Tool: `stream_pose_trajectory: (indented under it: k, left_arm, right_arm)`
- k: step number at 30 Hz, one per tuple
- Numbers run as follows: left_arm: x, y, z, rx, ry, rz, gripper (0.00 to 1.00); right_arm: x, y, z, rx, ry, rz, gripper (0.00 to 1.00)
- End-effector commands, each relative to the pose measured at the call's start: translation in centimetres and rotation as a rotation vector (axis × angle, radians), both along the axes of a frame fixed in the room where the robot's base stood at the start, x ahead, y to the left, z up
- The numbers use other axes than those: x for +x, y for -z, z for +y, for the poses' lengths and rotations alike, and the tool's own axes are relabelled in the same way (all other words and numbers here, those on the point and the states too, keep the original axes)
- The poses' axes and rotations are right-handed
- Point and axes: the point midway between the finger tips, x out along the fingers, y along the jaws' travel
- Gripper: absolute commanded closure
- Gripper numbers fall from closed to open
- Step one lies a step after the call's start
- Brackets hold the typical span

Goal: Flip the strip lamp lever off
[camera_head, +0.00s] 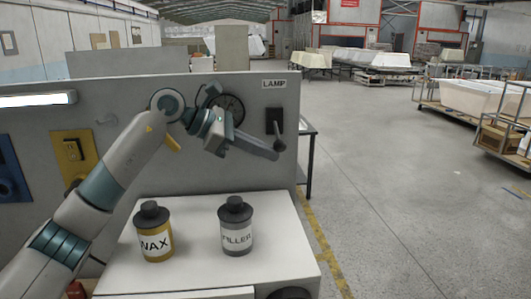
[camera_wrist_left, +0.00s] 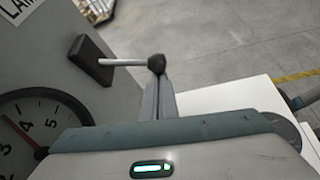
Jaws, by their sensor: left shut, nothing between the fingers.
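The lamp lever has a dark base plate (camera_head: 274,121) on the grey panel under the LAMP label (camera_head: 274,84). In the left wrist view its base (camera_wrist_left: 91,60), pale rod (camera_wrist_left: 122,62) and black ball knob (camera_wrist_left: 157,63) show, with the rod sticking out from the panel. My left gripper (camera_head: 272,151) reaches the knob from the left, its fingers shut and empty. In the wrist view the fingers (camera_wrist_left: 158,95) end right at the knob; I cannot tell whether they touch. The strip lamp (camera_head: 37,99) at the left glows white. My right gripper is not in view.
A WAX can (camera_head: 155,234) and a FILLER can (camera_head: 236,228) stand on the white worktop (camera_head: 200,272) below my arm. A yellow switch plate (camera_head: 75,155) is on the left. Open floor lies right.

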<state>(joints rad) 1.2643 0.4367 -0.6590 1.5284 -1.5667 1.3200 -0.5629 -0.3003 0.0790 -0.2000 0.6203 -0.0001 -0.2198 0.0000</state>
Motion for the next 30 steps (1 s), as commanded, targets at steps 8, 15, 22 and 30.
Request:
stream_pose_trajectory:
  k: [8,15,22,30]
  left_arm:
    - [-0.3,-0.6,-0.1,-0.014,0.000,0.064,1.00]
    - [-0.8,-1.9,-0.2,-0.016,0.000,0.072,1.00]
    - [-1.2,-3.8,-0.3,-0.041,0.001,0.195,1.00]
    - [-1.2,-5.9,-0.3,-0.040,0.000,0.195,1.00]
  right_arm:
    - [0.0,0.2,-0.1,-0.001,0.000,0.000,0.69]
    - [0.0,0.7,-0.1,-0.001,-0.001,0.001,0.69]
    - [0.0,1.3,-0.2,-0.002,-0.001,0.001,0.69]
    - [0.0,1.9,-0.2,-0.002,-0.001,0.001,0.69]
